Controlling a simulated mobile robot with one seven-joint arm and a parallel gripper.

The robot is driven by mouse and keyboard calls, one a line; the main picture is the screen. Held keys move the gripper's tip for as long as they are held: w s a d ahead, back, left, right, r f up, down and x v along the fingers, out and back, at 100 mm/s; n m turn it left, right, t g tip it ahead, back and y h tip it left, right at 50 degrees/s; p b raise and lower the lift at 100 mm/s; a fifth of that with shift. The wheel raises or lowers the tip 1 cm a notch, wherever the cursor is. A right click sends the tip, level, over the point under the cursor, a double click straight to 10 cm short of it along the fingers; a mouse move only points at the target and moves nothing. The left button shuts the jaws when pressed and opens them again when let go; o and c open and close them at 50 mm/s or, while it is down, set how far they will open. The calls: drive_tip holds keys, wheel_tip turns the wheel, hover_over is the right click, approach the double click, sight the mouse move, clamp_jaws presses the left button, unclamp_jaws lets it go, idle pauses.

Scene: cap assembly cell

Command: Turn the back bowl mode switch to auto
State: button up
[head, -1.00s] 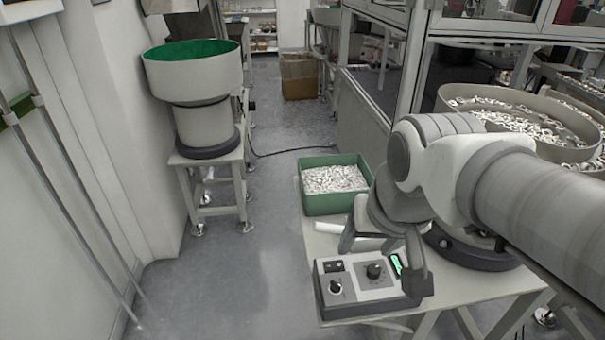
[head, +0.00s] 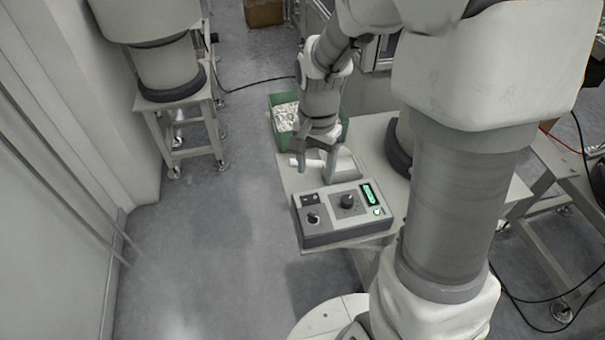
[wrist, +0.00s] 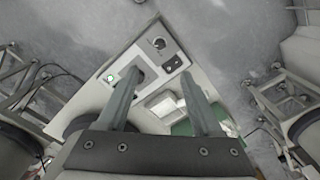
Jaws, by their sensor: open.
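The grey control box (head: 330,238) sits on the front of the table in the head view. On it are a black knob at the front left (head: 313,218), a larger dial (head: 348,201), a small black rocker (head: 309,199), a lit green display and a lit button. I cannot read which is the mode switch. My gripper (head: 314,160) is open and empty, pointing down behind the box, apart from the knobs.
A green bin (head: 342,132) of white parts stands behind the gripper. A bowl feeder on a stand (head: 172,108) is at the left. The floor left of the table is clear.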

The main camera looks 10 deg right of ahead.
sight(313, 215)
wheel_tip(313, 215, down, 17)
drive_tip(key=b, duration=0.2)
drive_tip(key=shift+r+b, duration=0.15)
drive_tip(key=shift+b, duration=0.25)
clamp_jaws()
